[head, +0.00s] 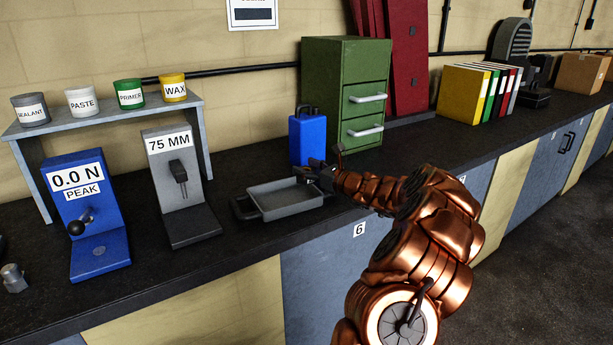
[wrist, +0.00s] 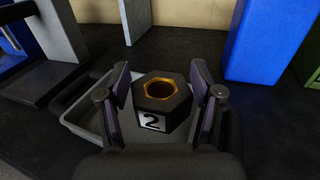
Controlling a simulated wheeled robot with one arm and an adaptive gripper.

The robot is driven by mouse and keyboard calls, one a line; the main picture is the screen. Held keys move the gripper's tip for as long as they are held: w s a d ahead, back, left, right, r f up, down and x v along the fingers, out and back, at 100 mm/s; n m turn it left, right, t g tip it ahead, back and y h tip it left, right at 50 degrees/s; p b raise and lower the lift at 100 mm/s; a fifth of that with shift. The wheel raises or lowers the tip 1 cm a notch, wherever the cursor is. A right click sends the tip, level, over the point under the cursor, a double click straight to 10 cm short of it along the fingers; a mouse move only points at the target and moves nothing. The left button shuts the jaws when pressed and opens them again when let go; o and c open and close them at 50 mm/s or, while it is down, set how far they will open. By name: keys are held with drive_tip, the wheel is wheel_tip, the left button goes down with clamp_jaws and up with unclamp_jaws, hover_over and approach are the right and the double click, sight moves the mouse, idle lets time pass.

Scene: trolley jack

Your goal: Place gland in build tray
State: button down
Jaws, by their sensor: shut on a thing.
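The gland is a dark hexagonal piece (wrist: 160,100) with a brass-coloured bore and a white label "2". My gripper (wrist: 160,105) has a finger on each side of it and is shut on it, holding it upright. In the head view my gripper (head: 318,174) is over the back right part of the build tray, and the gland cannot be made out there. The build tray (head: 288,214) is a shallow grey tray with dark handles on the bench. Its grey rim (wrist: 75,137) shows below and left of the gland in the wrist view; my gripper hides much of it.
A blue case (head: 308,140) stands just behind the tray, before a green drawer cabinet (head: 326,80). The 75 MM gauge (head: 178,190) and the blue force tester (head: 88,215) stand left.

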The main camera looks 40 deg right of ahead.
sight(306, 180)
drive_tip(key=shift+w+d, duration=0.15)
drive_tip(key=shift+w, duration=0.2)
wheel_tip(306, 180, down, 3)
drive_tip(key=shift+f+p, duration=0.15)
drive_tip(key=shift+p, duration=0.45)
drive_tip(key=shift+f, duration=0.1)
drive_tip(key=shift+f, duration=0.6)
drive_tip(key=shift+c, duration=1)
unclamp_jaws()
